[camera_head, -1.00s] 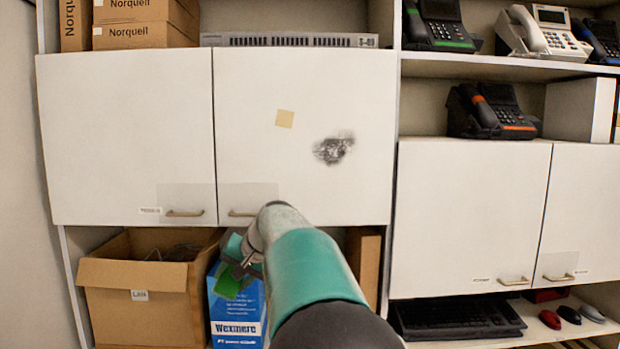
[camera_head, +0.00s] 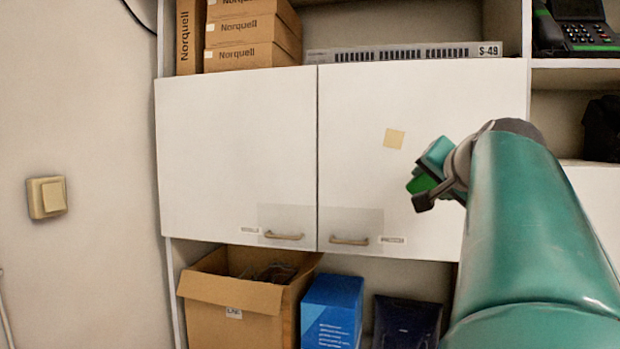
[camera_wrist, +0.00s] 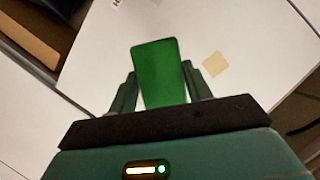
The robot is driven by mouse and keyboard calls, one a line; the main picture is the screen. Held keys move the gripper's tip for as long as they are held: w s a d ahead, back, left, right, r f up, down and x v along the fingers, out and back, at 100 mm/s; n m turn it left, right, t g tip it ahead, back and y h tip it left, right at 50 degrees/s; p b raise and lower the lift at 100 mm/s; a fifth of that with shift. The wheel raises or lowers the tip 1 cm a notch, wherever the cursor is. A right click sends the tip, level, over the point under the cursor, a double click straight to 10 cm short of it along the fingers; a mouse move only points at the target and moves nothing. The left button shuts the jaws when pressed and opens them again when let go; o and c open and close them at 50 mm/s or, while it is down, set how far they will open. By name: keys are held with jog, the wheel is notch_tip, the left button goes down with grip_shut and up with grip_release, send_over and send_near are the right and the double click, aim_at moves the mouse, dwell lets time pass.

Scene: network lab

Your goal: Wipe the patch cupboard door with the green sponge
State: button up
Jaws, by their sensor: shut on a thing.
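The green sponge (camera_head: 421,184) is held between the two fingers of my gripper (camera_head: 428,176), in front of the right white cupboard door (camera_head: 350,110). In the wrist view the sponge (camera_wrist: 160,72) sticks out upright between the fingers of my gripper (camera_wrist: 160,80). The door carries a beige square note (camera_head: 394,138), left of my gripper, and a handle (camera_head: 349,240) with a small label (camera_head: 392,239) too blurred to read surely. The dark smudge seen earlier on this door is hidden behind my gripper and arm. I cannot tell whether the sponge touches the door.
A left door (camera_head: 235,150) adjoins it. Norquell boxes (camera_head: 250,45) and a grey rack unit (camera_head: 415,52) stand on top. Below are an open carton (camera_head: 230,310) and a blue box (camera_head: 332,310). A light switch (camera_head: 47,197) is on the left wall.

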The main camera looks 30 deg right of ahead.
jog(key=x, duration=0.2)
jog(key=shift+w+f, duration=0.1)
jog(key=shift+w, duration=0.35)
jog(key=shift+w+d, duration=0.75)
jog(key=shift+d, duration=0.25)
jog(key=shift+s+d, duration=0.2)
jog(key=shift+s, duration=0.05)
jog(key=shift+w+d+r, duration=0.25)
jog(key=shift+w+d, duration=0.15)
jog(key=shift+d, duration=0.2)
jog(key=shift+w+d, duration=0.4)
jog(key=shift+d, duration=0.1)
